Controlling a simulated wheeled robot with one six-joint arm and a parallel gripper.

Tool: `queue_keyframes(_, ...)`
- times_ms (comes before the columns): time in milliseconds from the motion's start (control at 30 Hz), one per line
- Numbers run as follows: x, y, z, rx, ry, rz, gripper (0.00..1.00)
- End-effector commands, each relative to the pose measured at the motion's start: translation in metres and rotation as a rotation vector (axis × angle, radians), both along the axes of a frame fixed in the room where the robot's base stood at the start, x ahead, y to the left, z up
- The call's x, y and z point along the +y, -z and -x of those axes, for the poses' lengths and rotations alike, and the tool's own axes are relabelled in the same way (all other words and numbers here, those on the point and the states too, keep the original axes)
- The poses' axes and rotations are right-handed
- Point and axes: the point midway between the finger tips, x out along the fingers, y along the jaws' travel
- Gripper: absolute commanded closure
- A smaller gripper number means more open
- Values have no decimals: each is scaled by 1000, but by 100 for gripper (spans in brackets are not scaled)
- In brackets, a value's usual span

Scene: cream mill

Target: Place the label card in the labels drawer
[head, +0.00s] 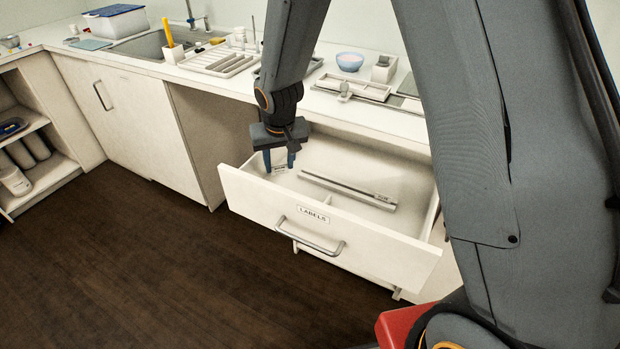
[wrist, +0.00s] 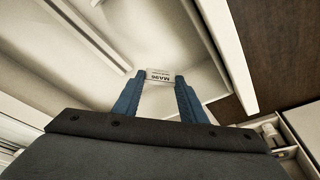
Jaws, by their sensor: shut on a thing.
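The labels drawer (head: 268,205) is pulled open, with a "LABELS" tag on its front and a grey bar handle. My gripper (head: 279,162) points down into its left part. Its blue fingers are shut on a small white label card, which shows between the fingertips in the wrist view (wrist: 159,76) with dark print reading like "MA96" upside down. In the head view the card (head: 279,169) shows small near the fingertips. I cannot tell whether the card touches the drawer floor.
A long pale divider bar (head: 346,190) with a small tag lies in the drawer to the right of my gripper. The counter above holds a blue bowl (head: 350,62), trays (head: 218,62) and a sink (head: 150,45). The dark floor (head: 130,260) in front is clear.

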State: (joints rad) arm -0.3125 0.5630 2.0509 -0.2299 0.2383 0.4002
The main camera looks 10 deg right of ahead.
Motion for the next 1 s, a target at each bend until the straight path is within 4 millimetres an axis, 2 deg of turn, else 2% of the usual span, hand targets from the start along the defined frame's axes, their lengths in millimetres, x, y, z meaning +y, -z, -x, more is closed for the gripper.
queue_keyframes(100, -1, 22, 1, 4, 1, 1, 83)
queue_keyframes(333, -2, 44, 0, 2, 3, 1, 83)
queue_keyframes(533, -3, 72, -1, 2, 3, 1, 83)
queue_keyframes(1000, -3, 78, -1, 0, 5, -1, 83)
